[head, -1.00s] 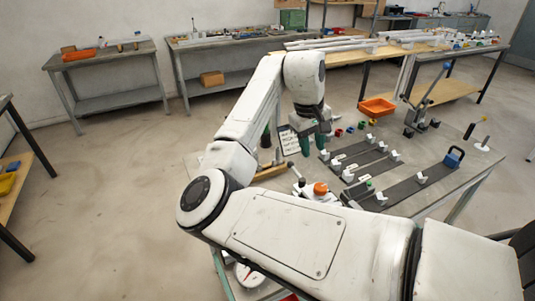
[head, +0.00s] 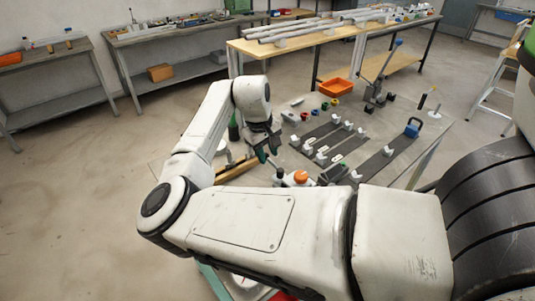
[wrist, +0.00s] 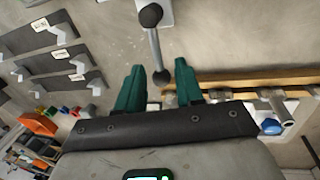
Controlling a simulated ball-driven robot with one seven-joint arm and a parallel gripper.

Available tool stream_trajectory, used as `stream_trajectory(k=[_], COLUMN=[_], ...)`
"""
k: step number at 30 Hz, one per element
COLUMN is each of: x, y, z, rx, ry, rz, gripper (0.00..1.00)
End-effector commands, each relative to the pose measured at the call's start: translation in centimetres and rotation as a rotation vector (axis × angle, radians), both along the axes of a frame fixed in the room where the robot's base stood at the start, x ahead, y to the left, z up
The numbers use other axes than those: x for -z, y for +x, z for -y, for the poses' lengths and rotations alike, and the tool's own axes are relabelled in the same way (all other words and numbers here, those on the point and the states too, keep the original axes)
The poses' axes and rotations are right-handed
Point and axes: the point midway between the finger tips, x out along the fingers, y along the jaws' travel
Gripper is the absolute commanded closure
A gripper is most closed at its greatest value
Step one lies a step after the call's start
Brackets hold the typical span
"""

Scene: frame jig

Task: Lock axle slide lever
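A lever with a thin grey rod and a dark ball knob (wrist: 150,15) stands out in the wrist view. Its rod (wrist: 156,48) runs down to a dark lower end between my finger images. It is probably the axle slide lever; no label shows. My gripper (wrist: 159,66) has two green fingers, spread apart with a gap between them. Whether the rod lies between the fingers or beyond them, I cannot tell. In the head view my gripper (head: 266,153) hangs low over the bench, left of a white fixture with an orange knob (head: 301,177).
Dark strips with white blocks (head: 384,153) lie to the right, one near a blue handle (head: 412,130). An orange bin (head: 336,87) and a blue-tipped upright lever (head: 386,62) stand behind. A wooden rail (wrist: 245,80) lies close to the right finger.

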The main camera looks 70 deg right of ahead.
Motion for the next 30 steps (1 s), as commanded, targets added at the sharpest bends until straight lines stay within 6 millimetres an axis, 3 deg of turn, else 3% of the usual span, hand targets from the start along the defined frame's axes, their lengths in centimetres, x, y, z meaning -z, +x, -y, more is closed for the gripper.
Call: stream_trajectory(k=[6, 14, 26, 30], x=[1.5, 1.6, 1.6, 1.6], y=[-0.2, -0.2, -0.2, -0.2], z=[0.3, 0.3, 0.3, 0.3], rx=[0.001, 0.0, 0.0, 0.0], ry=[-0.001, -0.001, -0.001, -0.001], rz=[0.001, 0.001, 0.001, 0.001], gripper=[0.64, 0.64, 1.0, 1.0])
